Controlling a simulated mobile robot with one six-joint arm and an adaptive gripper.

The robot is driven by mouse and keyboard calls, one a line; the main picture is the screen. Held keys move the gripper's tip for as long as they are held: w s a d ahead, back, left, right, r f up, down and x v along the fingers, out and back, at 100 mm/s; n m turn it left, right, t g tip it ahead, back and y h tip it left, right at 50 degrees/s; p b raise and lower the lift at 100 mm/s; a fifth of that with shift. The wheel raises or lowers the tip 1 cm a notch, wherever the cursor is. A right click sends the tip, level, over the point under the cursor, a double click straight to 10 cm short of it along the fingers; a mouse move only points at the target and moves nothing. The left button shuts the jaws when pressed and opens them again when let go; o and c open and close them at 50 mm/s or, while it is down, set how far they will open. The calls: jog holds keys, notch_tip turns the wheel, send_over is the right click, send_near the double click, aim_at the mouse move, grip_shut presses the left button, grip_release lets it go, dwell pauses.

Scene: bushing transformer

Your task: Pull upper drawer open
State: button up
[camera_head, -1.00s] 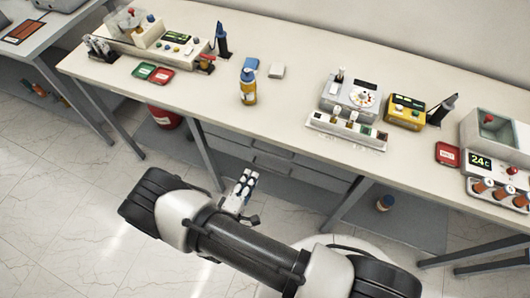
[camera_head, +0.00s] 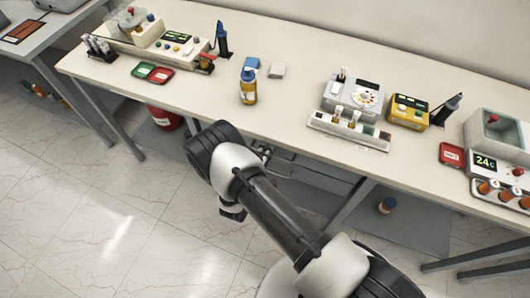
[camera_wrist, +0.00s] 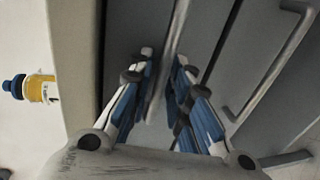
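The grey drawer unit (camera_head: 312,172) stands under the long table, partly hidden by my arm in the head view. In the wrist view the upper drawer's bar handle (camera_wrist: 173,45) runs between the two fingers of my gripper (camera_wrist: 164,62). The fingers are apart, one on each side of the bar; I cannot tell whether either touches it. The upper drawer's front looks closed. A lower drawer's handle (camera_wrist: 268,62) lies to the right in the wrist view. In the head view my gripper (camera_head: 264,151) is mostly hidden behind my arm, below the table's front edge.
The table (camera_head: 290,105) overhangs the drawers. A yellow bottle with a blue cap (camera_head: 248,86) stands on it near the front edge, and also shows in the wrist view (camera_wrist: 36,88). A red container (camera_head: 165,118) stands underneath at left. The floor at front left is clear.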

jog(key=shift+c, duration=0.6)
grip_shut()
jog(key=shift+s, duration=0.1)
